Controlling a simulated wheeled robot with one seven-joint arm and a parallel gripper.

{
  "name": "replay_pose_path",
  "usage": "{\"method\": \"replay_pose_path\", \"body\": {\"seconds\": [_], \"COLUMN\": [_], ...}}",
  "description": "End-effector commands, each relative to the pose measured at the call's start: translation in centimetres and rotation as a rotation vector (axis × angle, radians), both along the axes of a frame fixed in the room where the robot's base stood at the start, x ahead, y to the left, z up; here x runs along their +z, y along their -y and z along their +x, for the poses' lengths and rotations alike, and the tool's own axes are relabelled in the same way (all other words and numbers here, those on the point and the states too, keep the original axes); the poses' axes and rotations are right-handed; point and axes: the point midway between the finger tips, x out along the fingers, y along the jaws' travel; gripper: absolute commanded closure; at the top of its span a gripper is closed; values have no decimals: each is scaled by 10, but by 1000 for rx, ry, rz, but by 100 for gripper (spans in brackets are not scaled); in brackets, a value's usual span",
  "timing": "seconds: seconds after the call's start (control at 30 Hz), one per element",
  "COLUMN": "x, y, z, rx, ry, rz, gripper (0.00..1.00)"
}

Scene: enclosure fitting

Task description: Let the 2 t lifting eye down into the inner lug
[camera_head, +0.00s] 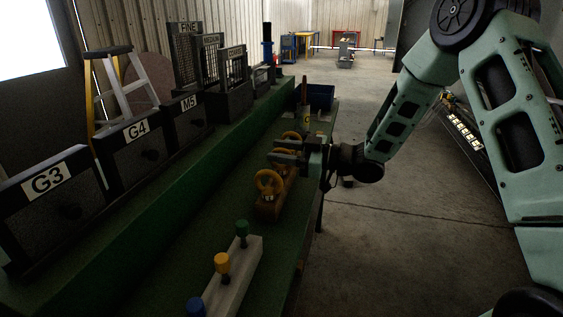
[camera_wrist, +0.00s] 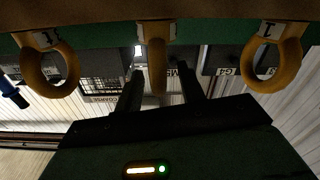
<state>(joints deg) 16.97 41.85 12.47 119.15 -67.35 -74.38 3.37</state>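Three yellow-orange lifting eyes stand along a wooden rack (camera_head: 268,209) on the green bench. In the wrist view they appear as a left eye (camera_wrist: 45,75), a middle eye (camera_wrist: 157,65) seen nearly edge-on, and a right eye (camera_wrist: 275,65). In the head view the nearest eye (camera_head: 268,182) is clear; the others are partly behind my gripper. I cannot identify the inner lug.
A pale block (camera_head: 236,280) with green, yellow and blue knobs lies nearer on the bench. Dark boxes marked G3 (camera_head: 45,200), G4 (camera_head: 140,150) and M5 (camera_head: 190,115) line the raised ledge. A blue bin (camera_head: 318,97) sits at the far end.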

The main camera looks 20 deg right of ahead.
Motion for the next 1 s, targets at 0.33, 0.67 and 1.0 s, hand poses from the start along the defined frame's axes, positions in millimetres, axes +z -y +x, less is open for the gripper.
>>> {"method": "replay_pose_path", "body": {"seconds": [0.33,0.67,1.0], "x": [0,2,59], "y": [0,1,1], "z": [0,0,1], "rx": [-1,-1,-2], "ry": [0,2,9], "rz": [-1,-1,-3], "gripper": [100,100,100]}}
